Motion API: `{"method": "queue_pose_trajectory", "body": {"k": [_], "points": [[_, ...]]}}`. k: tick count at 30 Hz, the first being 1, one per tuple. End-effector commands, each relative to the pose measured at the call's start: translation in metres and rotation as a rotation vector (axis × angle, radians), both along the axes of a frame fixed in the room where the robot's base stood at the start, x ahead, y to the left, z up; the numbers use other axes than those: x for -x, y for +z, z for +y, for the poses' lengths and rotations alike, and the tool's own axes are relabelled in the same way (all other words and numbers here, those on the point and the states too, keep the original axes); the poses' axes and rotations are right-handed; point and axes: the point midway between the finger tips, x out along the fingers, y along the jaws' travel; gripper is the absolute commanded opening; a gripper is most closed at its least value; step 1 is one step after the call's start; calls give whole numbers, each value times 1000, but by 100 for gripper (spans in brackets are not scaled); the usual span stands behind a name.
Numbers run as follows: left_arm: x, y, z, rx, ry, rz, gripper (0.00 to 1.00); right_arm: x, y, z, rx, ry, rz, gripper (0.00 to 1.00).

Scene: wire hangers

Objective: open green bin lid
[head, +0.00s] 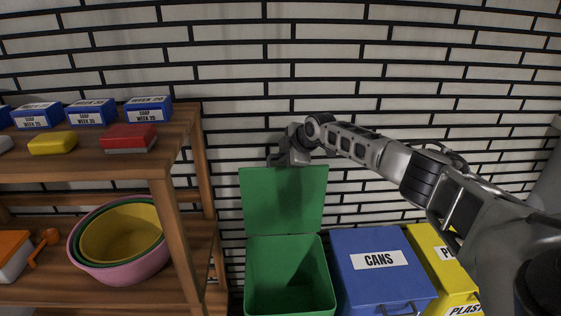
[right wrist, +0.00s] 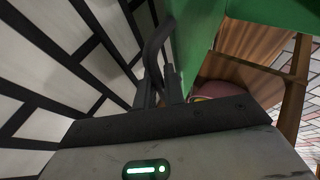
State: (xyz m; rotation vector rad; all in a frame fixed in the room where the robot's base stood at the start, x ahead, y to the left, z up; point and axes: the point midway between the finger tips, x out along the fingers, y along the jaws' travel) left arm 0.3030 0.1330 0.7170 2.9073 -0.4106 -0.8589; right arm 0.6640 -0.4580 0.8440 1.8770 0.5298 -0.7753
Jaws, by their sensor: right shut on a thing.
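The green bin (head: 290,275) stands against the brick wall, and its inside shows from above. Its green lid (head: 284,200) is raised nearly upright at the back, close to the wall. My right gripper (head: 288,163) is at the lid's top edge, shut on the lid's handle. In the right wrist view, my gripper (right wrist: 160,92) is at the dark curved handle (right wrist: 157,42), with the green lid (right wrist: 198,40) beside it. The exact finger contact is hard to make out. My left gripper is not in view.
A blue bin labelled CANS (head: 375,265) and a yellow bin (head: 437,255) stand closed to the right. A wooden shelf (head: 185,215) with boxes and stacked bowls (head: 120,240) is close on the left. The brick wall (head: 330,60) is right behind the lid.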

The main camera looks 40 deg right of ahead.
Motion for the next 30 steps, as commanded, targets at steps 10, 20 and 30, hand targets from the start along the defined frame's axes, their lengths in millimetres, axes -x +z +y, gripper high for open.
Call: {"method": "queue_pose_trajectory", "body": {"k": [10,20,30], "points": [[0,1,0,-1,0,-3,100,0,-1,1,-4,-2,1,27],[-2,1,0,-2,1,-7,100,1,-2,1,-1,1,5,32],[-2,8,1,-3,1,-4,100,26,26,-1,1,1,2,32]]}}
